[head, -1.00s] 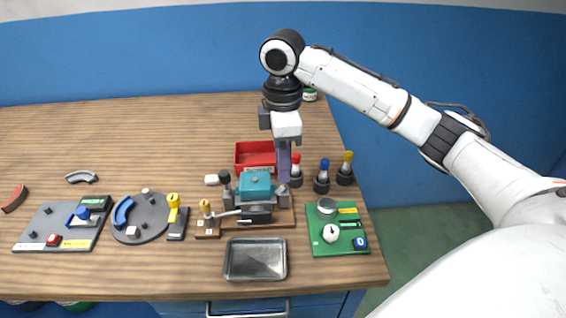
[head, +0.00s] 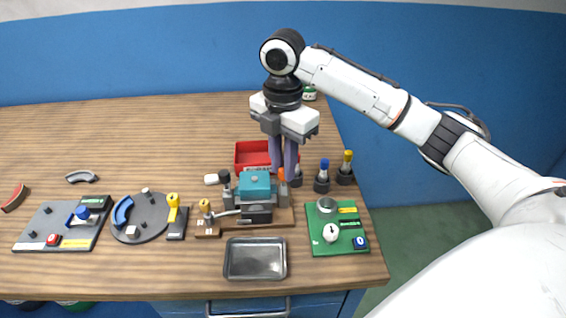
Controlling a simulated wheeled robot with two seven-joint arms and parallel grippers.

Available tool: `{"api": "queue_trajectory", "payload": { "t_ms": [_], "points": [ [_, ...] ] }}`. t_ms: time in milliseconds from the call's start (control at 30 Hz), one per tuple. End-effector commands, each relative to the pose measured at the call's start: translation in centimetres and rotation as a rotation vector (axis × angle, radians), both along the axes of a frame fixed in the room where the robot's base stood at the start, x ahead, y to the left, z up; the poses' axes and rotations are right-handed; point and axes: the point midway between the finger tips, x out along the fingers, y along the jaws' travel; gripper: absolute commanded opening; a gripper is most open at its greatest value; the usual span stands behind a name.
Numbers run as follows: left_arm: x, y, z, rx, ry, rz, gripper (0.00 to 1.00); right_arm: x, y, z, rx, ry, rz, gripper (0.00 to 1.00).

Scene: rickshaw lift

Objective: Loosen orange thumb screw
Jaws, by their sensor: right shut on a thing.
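The orange thumb screw (head: 281,174) shows as a small orange patch on the right side of the teal-topped fixture (head: 254,184). My right gripper (head: 283,171) comes down from above with its two purple-grey fingers on either side of the screw. It is shut on the screw, and the fingers hide part of it. The fixture stands on a brown wooden base (head: 283,217) with a yellow-topped post at its left. My left gripper is not in view.
A red bin (head: 250,151) is behind the fixture. Blue-topped (head: 323,172) and yellow-topped (head: 346,166) tools stand in holders at the right. A metal tray (head: 256,273) lies in front and a green board (head: 318,244) at the right. The back left table is clear.

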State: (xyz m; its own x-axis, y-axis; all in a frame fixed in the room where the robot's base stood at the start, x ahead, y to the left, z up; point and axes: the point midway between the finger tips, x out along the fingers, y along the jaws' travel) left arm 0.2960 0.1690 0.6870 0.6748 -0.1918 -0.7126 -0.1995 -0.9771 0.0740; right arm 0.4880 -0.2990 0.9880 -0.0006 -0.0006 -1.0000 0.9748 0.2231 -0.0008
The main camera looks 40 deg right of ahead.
Motion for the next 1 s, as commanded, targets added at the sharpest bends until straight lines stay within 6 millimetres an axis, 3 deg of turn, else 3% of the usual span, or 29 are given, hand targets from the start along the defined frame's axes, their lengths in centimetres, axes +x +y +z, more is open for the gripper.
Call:
{"api": "queue_trajectory", "payload": {
  "t_ms": [533,567,667,1000],
  "points": [
    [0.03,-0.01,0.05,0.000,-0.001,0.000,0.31,0.05,0.02,0.12,0.002,-0.003,0.028,0.00],
    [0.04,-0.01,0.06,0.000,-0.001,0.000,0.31,0.05,0.02,0.12,0.002,-0.003,0.028,0.21],
    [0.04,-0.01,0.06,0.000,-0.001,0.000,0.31,0.05,0.02,0.11,0.002,-0.003,0.027,0.38],
    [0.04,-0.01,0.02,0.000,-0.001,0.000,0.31,0.04,0.03,0.28,0.001,-0.002,0.026,0.38]
  ]
}}
